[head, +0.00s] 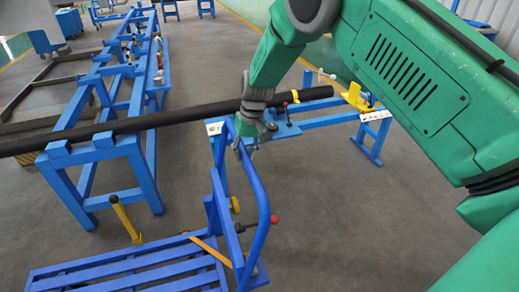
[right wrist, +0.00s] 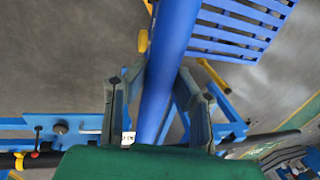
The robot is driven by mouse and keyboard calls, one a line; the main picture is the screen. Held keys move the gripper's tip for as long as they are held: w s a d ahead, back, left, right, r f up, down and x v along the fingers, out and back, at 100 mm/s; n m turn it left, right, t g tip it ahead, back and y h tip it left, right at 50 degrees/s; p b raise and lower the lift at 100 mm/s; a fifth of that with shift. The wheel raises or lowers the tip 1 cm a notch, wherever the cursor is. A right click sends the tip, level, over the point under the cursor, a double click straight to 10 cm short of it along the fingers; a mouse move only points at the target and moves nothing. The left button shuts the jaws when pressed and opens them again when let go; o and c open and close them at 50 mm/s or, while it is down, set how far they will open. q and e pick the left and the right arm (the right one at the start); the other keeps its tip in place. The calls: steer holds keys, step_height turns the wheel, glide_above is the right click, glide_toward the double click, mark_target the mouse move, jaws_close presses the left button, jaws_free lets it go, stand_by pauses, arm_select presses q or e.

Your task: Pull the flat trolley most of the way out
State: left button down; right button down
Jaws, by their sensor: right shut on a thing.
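The flat trolley (head: 130,272) is blue, with a slatted deck at the bottom of the head view and a curved tube handle (head: 264,205) rising from it. Its slats also show at the top right of the right wrist view (right wrist: 245,22). My right gripper (head: 243,143) is at the top of the handle. In the right wrist view its fingers (right wrist: 157,76) lie on both sides of the blue tube (right wrist: 160,95), shut on it. The trolley's lower left part is cut off by the picture edge. My left gripper is not in view.
A long black pipe (head: 190,112) lies across a blue rack (head: 107,150) and a blue stand (head: 318,121) behind the handle. A red-knobbed lever (head: 274,219) is beside the handle. Grey floor (head: 370,230) at the right is clear.

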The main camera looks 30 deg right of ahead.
steer(key=shift+w+a+r, duration=0.4)
steer(key=shift+w+a, duration=0.15)
steer(key=c, duration=1.3)
jaws_free()
steer(key=shift+d, duration=0.25)
steer(key=shift+c, duration=0.2)
steer(key=shift+o, duration=0.2)
steer(key=shift+s+d+f, duration=0.3)
steer(key=shift+d, duration=0.2)
steer(key=shift+a, duration=0.5)
steer(key=v, duration=1.2)
steer(key=shift+a, duration=0.2)
steer(key=shift+d, duration=0.2)
